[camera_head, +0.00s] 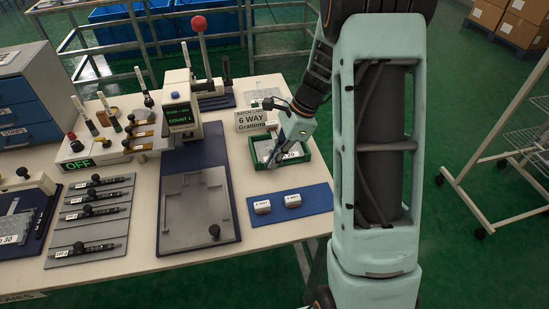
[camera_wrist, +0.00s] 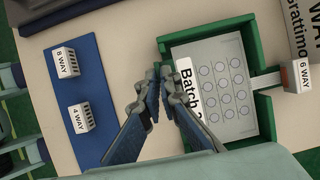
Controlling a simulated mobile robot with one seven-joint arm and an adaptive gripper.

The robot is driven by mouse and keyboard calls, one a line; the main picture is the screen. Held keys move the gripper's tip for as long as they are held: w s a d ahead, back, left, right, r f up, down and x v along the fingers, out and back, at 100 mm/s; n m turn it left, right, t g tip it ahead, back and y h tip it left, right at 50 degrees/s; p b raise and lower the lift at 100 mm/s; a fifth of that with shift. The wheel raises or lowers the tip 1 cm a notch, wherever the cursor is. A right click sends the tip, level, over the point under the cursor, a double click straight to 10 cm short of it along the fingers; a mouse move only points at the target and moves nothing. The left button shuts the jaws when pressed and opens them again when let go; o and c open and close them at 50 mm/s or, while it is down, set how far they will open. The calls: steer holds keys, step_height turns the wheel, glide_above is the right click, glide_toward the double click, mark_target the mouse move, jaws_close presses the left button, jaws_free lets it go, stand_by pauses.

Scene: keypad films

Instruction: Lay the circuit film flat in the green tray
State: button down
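The green tray (camera_head: 257,160) stands on the table's right side; it also shows in the wrist view (camera_wrist: 268,118). The pale circuit film (camera_wrist: 222,88), with rows of round key marks and a "Batch" label, looks flat inside the tray. Its narrow tail (camera_wrist: 266,82) runs through a gap in the tray's right wall towards a "6 WAY" block (camera_wrist: 298,75). My gripper (camera_wrist: 161,75) is over the tray's left wall, its right finger covering part of the label edge. The fingertips are very close together; whether they touch or pinch anything is unclear. My gripper (camera_head: 277,162) partly hides the film in the head view.
A blue mat (camera_head: 318,199) in front of the tray carries the "8 WAY" (camera_wrist: 65,62) and "4 WAY" (camera_wrist: 80,117) blocks. A "6 WAY" card (camera_head: 252,121) stands behind the tray. Left of it is a press (camera_head: 181,112) on a blue base with a grey plate (camera_head: 194,205).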

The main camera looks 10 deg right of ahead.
steer(key=shift+f, duration=0.4)
stand_by(0.4)
steer(key=c, duration=2.1)
jaws_free()
steer(key=v, duration=1.2)
steer(key=shift+a, duration=0.2)
